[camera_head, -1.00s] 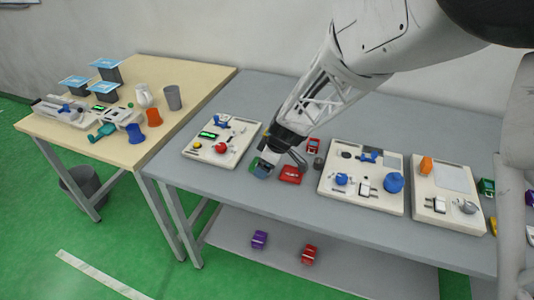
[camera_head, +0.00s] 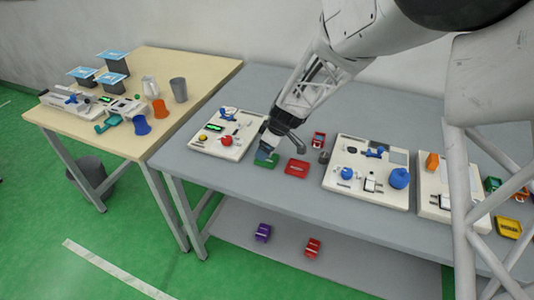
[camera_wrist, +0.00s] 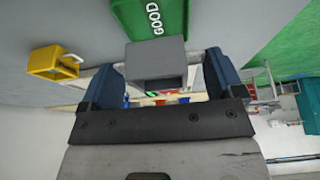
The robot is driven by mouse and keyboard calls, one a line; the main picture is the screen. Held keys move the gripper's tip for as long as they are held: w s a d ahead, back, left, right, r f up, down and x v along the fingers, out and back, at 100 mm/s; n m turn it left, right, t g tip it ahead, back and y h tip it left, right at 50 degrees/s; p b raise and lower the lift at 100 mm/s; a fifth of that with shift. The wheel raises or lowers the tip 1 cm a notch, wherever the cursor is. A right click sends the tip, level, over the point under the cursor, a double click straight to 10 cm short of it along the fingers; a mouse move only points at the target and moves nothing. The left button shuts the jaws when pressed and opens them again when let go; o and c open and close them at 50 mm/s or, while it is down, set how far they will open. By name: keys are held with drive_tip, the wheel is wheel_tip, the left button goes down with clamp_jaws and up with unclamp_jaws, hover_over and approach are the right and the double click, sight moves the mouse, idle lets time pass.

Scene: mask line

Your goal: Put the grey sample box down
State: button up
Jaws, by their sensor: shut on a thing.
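My gripper (camera_head: 266,152) is over the front part of the grey table, just above the green tray. In the wrist view my gripper (camera_wrist: 160,82) has its two dark blue fingers on either side of the grey sample box (camera_wrist: 157,58), and it is shut on it. The box is a plain grey block. In the head view I cannot make the box out apart from the fingers. The green tray (camera_head: 270,163), marked GOOD, also shows in the wrist view (camera_wrist: 172,17) close beyond the box.
A red tray (camera_head: 297,167) lies right of the green one. A white panel (camera_head: 226,136) with a red button is to the left. Another panel (camera_head: 345,187) with blue parts is to the right.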

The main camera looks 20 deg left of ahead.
drive_tip(key=shift+f, duration=1.7)
drive_tip(key=shift+f, duration=0.15)
drive_tip(key=o, duration=0.8)
drive_tip(key=shift+c, duration=0.2)
drive_tip(key=v, duration=1.2)
